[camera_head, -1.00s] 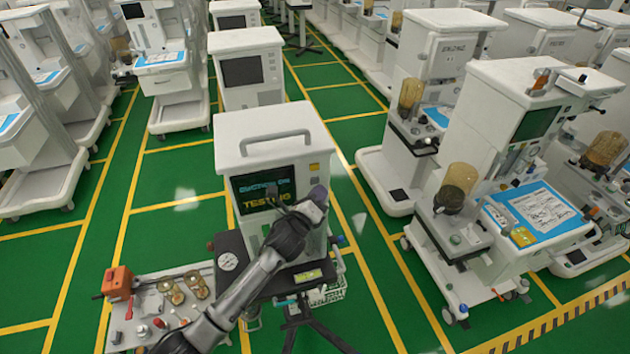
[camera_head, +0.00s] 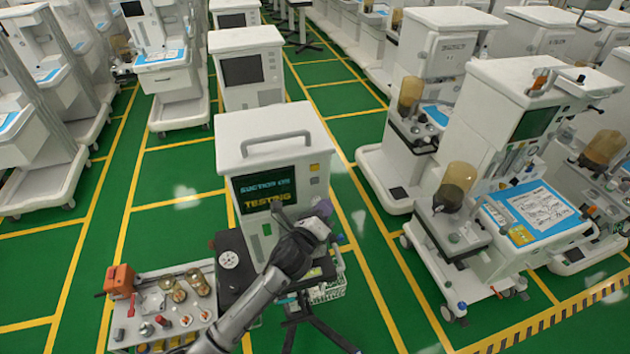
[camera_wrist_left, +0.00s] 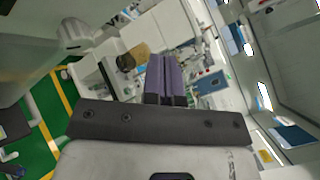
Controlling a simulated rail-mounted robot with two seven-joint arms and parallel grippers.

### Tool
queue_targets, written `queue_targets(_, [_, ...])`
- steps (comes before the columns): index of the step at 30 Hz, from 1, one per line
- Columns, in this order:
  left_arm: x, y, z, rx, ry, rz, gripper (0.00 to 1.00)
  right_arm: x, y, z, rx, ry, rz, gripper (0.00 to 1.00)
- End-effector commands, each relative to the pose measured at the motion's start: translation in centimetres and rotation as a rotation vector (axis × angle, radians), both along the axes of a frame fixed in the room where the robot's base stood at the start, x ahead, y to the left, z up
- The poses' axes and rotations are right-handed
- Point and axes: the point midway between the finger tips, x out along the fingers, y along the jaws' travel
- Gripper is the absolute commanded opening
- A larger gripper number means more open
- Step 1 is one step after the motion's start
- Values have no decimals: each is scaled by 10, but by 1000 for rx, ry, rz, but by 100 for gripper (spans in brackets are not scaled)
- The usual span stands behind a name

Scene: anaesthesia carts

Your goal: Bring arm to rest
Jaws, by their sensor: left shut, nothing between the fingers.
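My left arm (camera_head: 255,300) comes in from the bottom of the head view and reaches up in front of a white cart. Its left gripper (camera_head: 322,207), with purple fingers, is in front of the lower right part of the cart's front. In the left wrist view the purple fingers (camera_wrist_left: 167,78) are together, with nothing between them. The white suction cart (camera_head: 268,135) has a screen (camera_head: 265,192) reading "TESTING". My arm hides part of the cart's lower front. My right gripper is not in view.
A tray of small parts (camera_head: 165,325) with an orange box (camera_head: 120,280) stands at the lower left. A pressure gauge (camera_head: 229,259) sits beside the arm. Anaesthesia carts (camera_head: 520,100) stand at the right. Green floor (camera_head: 370,260) is clear between them.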

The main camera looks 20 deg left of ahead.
Motion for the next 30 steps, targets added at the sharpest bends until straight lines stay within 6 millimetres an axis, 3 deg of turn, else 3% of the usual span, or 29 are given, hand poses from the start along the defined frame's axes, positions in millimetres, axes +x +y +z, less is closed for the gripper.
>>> queue_targets(23, [0, 0, 0, -12, 1, -1, 0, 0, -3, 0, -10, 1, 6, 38])
queue_targets(26, [0, 0, 0, -83, 10, -5, 0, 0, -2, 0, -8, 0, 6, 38])
queue_targets(30, [1, 14, -14, -334, 105, 73, 0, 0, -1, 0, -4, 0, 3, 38])
